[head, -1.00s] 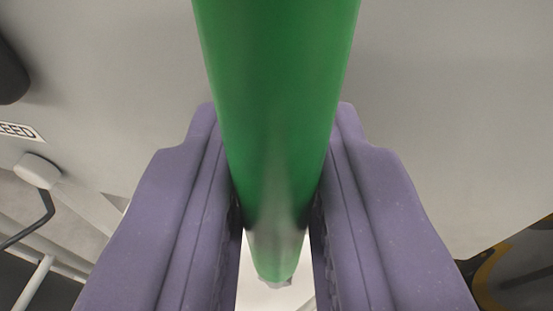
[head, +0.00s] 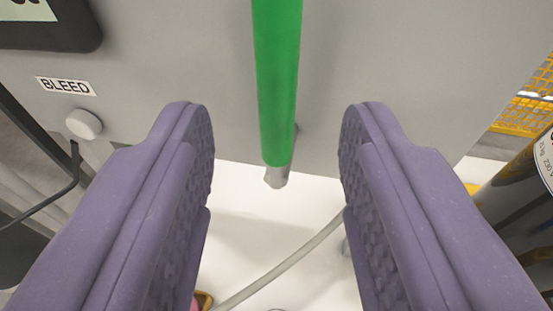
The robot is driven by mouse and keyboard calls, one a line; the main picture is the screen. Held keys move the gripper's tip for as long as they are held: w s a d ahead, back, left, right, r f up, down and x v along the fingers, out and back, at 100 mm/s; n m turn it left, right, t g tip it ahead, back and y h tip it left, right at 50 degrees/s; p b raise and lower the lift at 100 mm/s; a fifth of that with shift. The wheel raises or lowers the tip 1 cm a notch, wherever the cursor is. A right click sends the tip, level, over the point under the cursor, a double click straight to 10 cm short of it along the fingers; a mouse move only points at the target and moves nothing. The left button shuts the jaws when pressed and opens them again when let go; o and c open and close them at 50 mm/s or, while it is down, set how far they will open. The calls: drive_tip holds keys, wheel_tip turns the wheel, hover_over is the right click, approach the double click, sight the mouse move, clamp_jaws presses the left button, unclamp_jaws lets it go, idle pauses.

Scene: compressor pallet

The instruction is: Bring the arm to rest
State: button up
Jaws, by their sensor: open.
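My gripper (head: 275,130) has two purple padded fingers, spread wide apart with nothing between the pads. A green bar (head: 277,85) with a grey tip hangs down from the top of the head view, in front of a grey panel (head: 190,60). It shows in the gap between the fingers, apart from both of them and beyond the fingertips. The bar's upper end is out of the picture.
A label reading BLEED (head: 65,86) and a round pale knob (head: 83,124) are at the left. A dark-framed display (head: 75,25) is above them. A grey hose (head: 285,262) crosses the white surface below. A yellow mesh (head: 530,105) and a dark cylinder (head: 510,190) are at the right.

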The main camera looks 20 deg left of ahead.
drive_tip(key=shift+s+d+r, duration=0.1)
drive_tip(key=shift+s+d, duration=0.15)
drive_tip(key=shift+s, duration=0.3)
